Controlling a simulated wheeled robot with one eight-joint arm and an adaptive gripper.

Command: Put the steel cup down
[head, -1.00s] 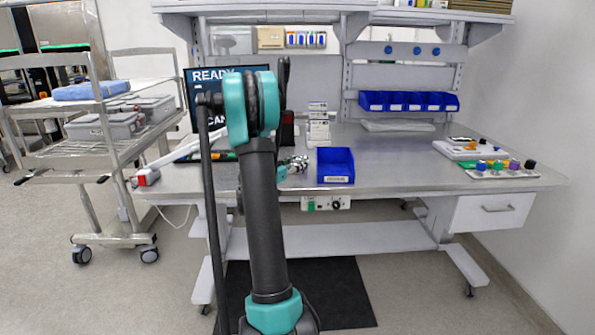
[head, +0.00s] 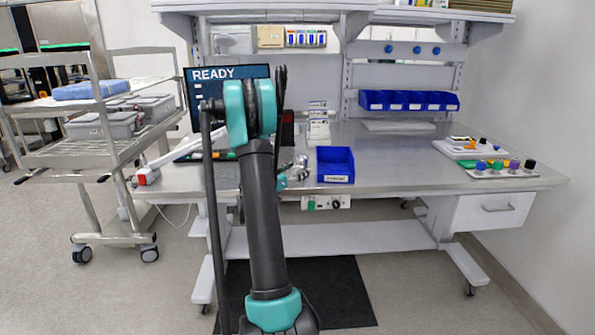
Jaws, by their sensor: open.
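My gripper (head: 299,170) shows only in part, small and silvery, just to the right of my dark and teal arm. It is over the front part of the steel bench (head: 400,172), left of a blue open bin (head: 335,165). Its jaws are open. I cannot make out the steel cup for certain; shiny metal at the gripper blends with the bench top, and my arm hides the area to its left. Whether the cup touches the gripper or the bench cannot be told.
A screen reading READY (head: 230,85) stands behind my arm. A row of blue bins (head: 408,101) hangs at the back. A tray of coloured knobs (head: 502,168) lies at the right. The bench right of the blue bin is clear. A wire cart (head: 90,155) stands left.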

